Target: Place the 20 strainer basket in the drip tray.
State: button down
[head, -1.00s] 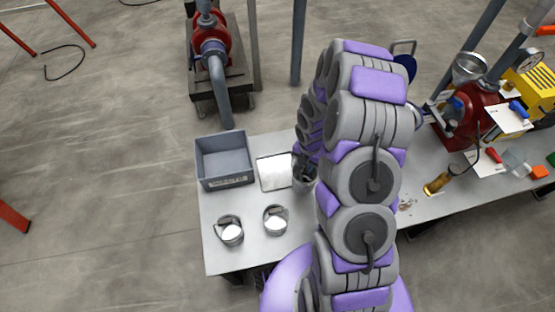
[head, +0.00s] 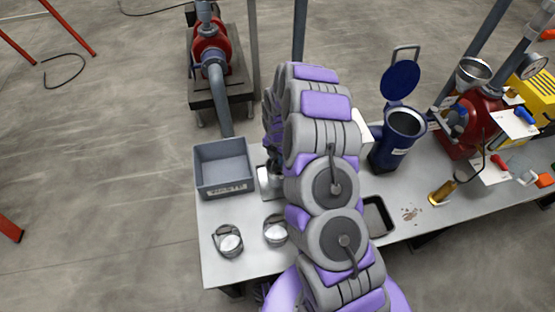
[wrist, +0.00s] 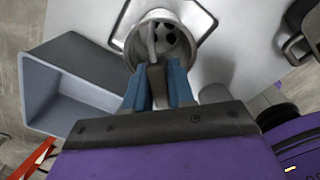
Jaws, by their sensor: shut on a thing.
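My gripper (wrist: 156,82) has its blue fingers shut on the handle of a metal strainer basket (wrist: 135,40), whose round mouth and dark holes show in the wrist view. The basket is over a pale, dark-edged square panel (wrist: 200,18); I cannot tell whether it touches. No mesh number on it is readable. In the head view my arm hides most of the gripper and held basket; part of the panel (head: 264,182) shows. A black-rimmed shallow tray (head: 377,216) lies right of my arm, partly hidden. I cannot tell which of these is the drip tray.
Two more handled baskets (head: 228,240) (head: 275,229) stand at the table's front left. A grey bin (head: 223,168) is behind them. A blue housing with raised lid (head: 398,135) stands right of my arm. A brass piece (head: 441,193) and a red pump (head: 480,115) are farther right.

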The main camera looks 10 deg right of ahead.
jog(key=shift+f, duration=0.6)
jog(key=shift+d+r, duration=0.1)
jog(key=shift+d, duration=0.05)
jog(key=c, duration=1)
grip_release()
jog(key=shift+o, duration=0.2)
